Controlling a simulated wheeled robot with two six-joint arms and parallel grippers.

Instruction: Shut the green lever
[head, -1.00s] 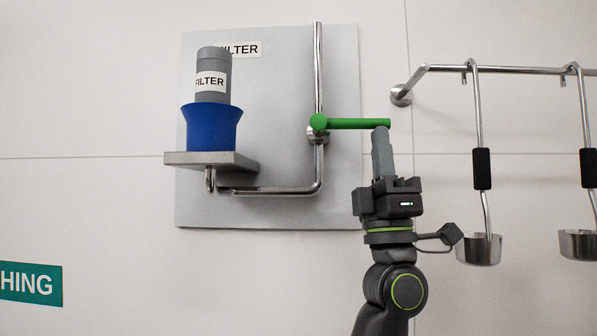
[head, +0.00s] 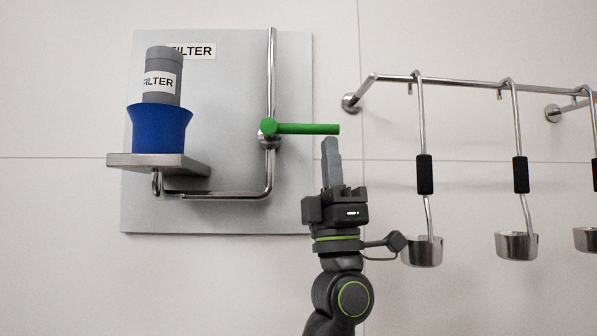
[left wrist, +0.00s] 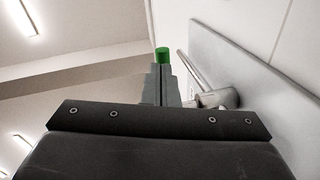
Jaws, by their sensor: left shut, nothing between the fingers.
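The green lever (head: 308,128) points right, nearly level, from its pivot on the upright metal pipe (head: 271,80) of the filter panel. My left gripper (head: 331,145) points up just below the lever's free end, with a small gap showing in the head view. Its fingers are shut with nothing between them. In the left wrist view, the lever's green end (left wrist: 162,55) shows just beyond the fingertips (left wrist: 161,72); the rest of the lever is hidden behind them. My right gripper is in neither view.
A grey filter (head: 162,85) in a blue cup (head: 158,130) stands on a metal shelf (head: 130,161) left of the pipe. Ladles (head: 424,200) hang from a rail (head: 450,82) to the right. The wall between the panel and the ladles is mostly clear.

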